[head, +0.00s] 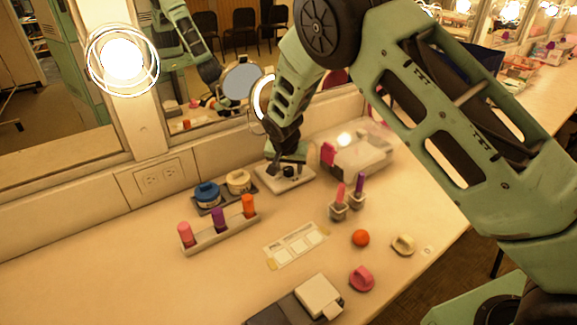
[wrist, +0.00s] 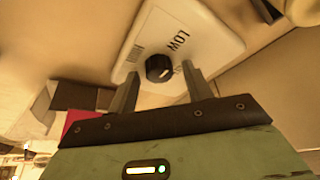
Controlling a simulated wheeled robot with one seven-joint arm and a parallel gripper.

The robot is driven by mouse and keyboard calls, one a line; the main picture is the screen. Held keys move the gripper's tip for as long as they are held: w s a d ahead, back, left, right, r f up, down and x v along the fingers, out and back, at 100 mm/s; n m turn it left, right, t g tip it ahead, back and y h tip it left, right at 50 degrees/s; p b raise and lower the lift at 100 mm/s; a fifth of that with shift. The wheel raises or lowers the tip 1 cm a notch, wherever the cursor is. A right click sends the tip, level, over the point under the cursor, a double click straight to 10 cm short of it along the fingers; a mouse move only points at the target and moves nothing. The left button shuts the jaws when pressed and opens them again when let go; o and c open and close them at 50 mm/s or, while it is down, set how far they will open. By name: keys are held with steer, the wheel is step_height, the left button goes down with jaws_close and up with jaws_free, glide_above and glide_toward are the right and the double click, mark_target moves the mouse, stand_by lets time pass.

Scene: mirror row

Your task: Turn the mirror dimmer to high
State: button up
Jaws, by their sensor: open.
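The mirror dimmer is a pale plate (wrist: 200,38) with a round black knob (wrist: 159,68). In the head view the dimmer plate (head: 297,181) lies on the counter by the mirror wall, partly hidden by my gripper. My gripper (wrist: 158,85) is open, with one finger on each side of the knob in the wrist view. I cannot tell whether the fingers touch it. In the head view my gripper (head: 285,168) is right over the plate.
A clear box (head: 360,150) stands just right of the dimmer, and jars (head: 238,182) stand to the left. A round mirror (head: 243,82) is behind. Lipstick holders (head: 222,234), an orange ball (head: 361,238) and a paper card (head: 296,246) lie nearer the front.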

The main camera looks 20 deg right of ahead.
steer(key=c, duration=1)
steer(key=shift+n, duration=0.3)
steer(key=n, duration=0.1)
steer(key=n+y, duration=0.1)
steer(key=n, duration=0.1)
steer(key=shift+d+n+y, duration=0.2)
steer(key=shift+n+y, duration=0.1)
steer(key=n+y, duration=0.1)
steer(key=n, duration=0.1)
steer(key=n+p, duration=0.1)
steer(key=n, duration=0.1)
steer(key=shift+d+r+y, duration=0.1)
steer(key=shift+r+y, duration=0.05)
steer(key=shift+y, duration=0.25)
steer(key=n+p, duration=0.1)
steer(key=n, duration=0.1)
steer(key=n+y+p, duration=0.1)
steer(key=n, duration=0.2)
steer(key=shift+y+p, duration=0.3)
steer(key=shift+w+n+g+y+p, duration=0.1)
steer(key=shift+n+g+y+p, duration=0.3)
steer(key=shift+n, duration=0.75)
steer(key=shift+n+g+p, duration=0.1)
steer(key=shift+n+g, duration=0.5)
steer(key=shift+n, duration=0.55)
steer(key=shift+d, duration=0.1)
